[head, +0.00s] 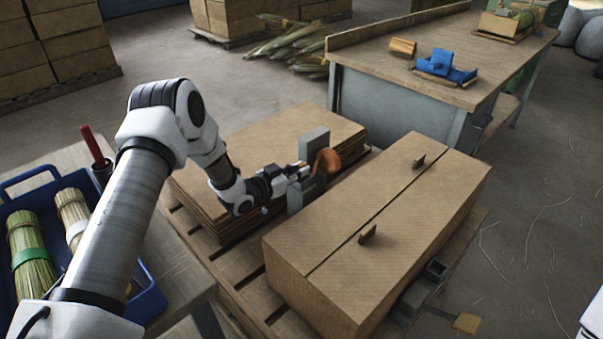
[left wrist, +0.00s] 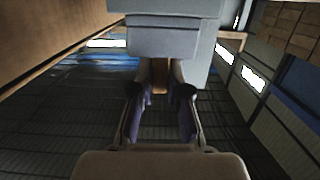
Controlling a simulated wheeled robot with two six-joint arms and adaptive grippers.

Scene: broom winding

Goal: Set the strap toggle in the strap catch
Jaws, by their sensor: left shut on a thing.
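My left gripper (head: 300,172) reaches in from the left, low beside a grey upright block (head: 314,143) between the cardboard stack and the large carton. An orange-brown looped piece (head: 328,161), perhaps the strap with its toggle, shows just beyond the fingertips. In the left wrist view the fingers (left wrist: 160,90) are closed on a small brown piece (left wrist: 160,74), right under a grey block (left wrist: 175,35). The fingers partly hide it. I cannot tell which grey part is the strap catch, or whether the held piece touches it. My right gripper is out of view.
A closed carton (head: 385,235) with two small brown tabs fills the pallet's right side. Flat cardboard (head: 260,135) lies on its left. A blue crate (head: 150,299) of brooms stands at left. A workbench (head: 400,75) holding blue parts is behind. Floor at right is mostly clear.

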